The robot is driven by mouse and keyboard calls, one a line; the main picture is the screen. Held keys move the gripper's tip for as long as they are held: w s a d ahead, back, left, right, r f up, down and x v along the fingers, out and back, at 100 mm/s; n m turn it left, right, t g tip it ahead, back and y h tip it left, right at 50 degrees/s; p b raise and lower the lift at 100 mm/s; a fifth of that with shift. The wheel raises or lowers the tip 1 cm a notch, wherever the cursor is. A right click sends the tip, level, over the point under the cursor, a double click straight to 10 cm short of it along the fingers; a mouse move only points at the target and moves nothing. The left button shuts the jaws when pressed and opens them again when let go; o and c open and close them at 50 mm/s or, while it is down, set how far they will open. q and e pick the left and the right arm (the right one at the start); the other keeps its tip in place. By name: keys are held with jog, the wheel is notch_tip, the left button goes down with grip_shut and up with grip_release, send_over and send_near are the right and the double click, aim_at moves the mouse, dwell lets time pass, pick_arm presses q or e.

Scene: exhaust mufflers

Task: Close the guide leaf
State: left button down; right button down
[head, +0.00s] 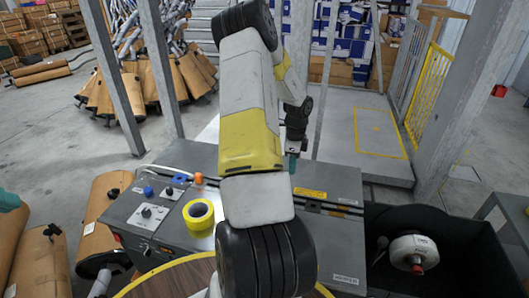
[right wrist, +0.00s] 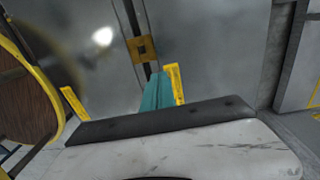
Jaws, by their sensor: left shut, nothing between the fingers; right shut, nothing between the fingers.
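My right gripper (head: 292,163) hangs over the far part of the grey bench, below the raised white and yellow arm. Its teal fingertips are together and hold nothing; they also show in the right wrist view (right wrist: 156,92). I cannot tell for certain which part is the guide leaf. A dark rail line with yellow labels (head: 310,193) runs along the bench beside the gripper. In the right wrist view a yellow strip (right wrist: 175,83) is next to the fingertips and a brown square plate (right wrist: 142,48) is beyond them. Contact cannot be made out.
The bench (head: 335,245) carries a yellow tape roll (head: 199,214) and control knobs. A dark bin (head: 455,245) at right holds a white reel (head: 413,250). Grey posts and a yellow mesh panel (head: 424,95) stand behind.

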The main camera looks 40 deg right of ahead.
jog(key=f, duration=1)
jog(key=shift+s+a, duration=0.1)
jog(key=shift+s, duration=0.1)
jog(key=shift+f, duration=0.1)
